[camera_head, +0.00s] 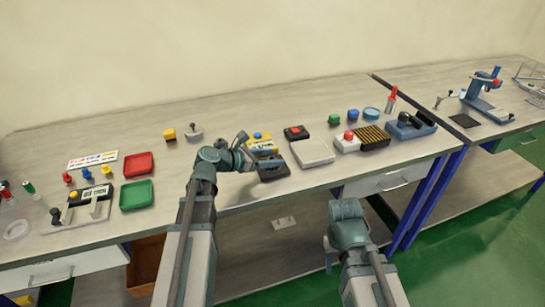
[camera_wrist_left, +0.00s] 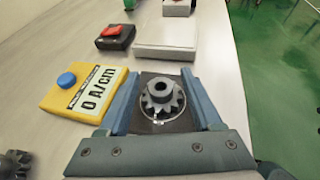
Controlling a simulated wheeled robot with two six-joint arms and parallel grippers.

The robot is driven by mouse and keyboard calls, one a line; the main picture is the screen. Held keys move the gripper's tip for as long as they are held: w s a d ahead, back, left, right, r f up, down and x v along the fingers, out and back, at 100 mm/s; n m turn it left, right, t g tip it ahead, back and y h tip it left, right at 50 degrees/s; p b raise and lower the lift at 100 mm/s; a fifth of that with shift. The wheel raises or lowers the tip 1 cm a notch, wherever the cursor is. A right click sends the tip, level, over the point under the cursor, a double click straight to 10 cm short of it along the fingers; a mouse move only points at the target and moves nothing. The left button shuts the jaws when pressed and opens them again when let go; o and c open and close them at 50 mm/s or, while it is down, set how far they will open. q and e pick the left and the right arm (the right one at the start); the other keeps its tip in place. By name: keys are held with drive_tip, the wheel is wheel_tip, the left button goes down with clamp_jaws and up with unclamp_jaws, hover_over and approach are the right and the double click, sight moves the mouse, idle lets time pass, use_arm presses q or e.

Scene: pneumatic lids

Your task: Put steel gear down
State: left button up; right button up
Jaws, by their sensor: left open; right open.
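The steel gear (camera_wrist_left: 161,95) is a grey toothed wheel with a raised hub. In the left wrist view it sits on a dark pad (camera_wrist_left: 172,124) with a white ring mark, between my left gripper's two blue fingers. My left gripper (camera_wrist_left: 166,103) is open, with a visible gap on both sides of the gear. In the head view my left gripper (camera_head: 254,158) is over the dark block (camera_head: 274,173) at the table's front, and the gear cannot be made out there. My right gripper (camera_head: 329,255) is low in front of the table, away from everything, and mostly hidden by its arm.
A yellow meter (camera_wrist_left: 83,93) with a blue knob stands just left of the pad. A white plate (camera_wrist_left: 166,38) and a black box with a red button (camera_wrist_left: 115,36) lie beyond. Another dark gear-like part (camera_wrist_left: 14,164) is at lower left. Red (camera_head: 138,164) and green (camera_head: 136,195) trays stand left.

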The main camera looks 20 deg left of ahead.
use_arm(q)
drive_tip(key=p+v, duration=0.3)
drive_tip(key=v, duration=0.7)
drive_tip(key=shift+d+r, duration=0.1)
drive_tip(key=shift+p+v, duration=0.4)
drive_tip(key=shift+v, duration=0.35)
